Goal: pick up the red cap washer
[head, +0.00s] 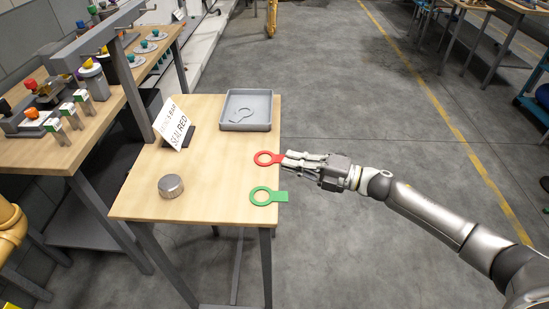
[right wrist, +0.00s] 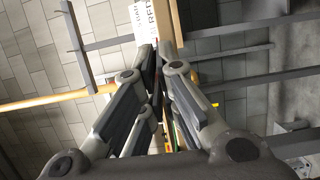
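The red cap washer (head: 265,158) is a flat ring with a tab, lying at the right edge of the small wooden table in the head view. My right gripper (head: 286,160) reaches in from the right at that edge and covers the tab. In the right wrist view, the right gripper's fingers (right wrist: 157,58) are nearly together, with a thin red sliver between the tips. They look closed on the tab, with the ring still level with the tabletop. My left gripper is not in view.
A green washer (head: 262,196) lies nearer on the same table (head: 215,150). A grey tray (head: 246,111), a sign reading "SEAL RED" (head: 172,125) and a round metal cap (head: 171,186) also stand there. A bench with burner parts (head: 45,150) is at left.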

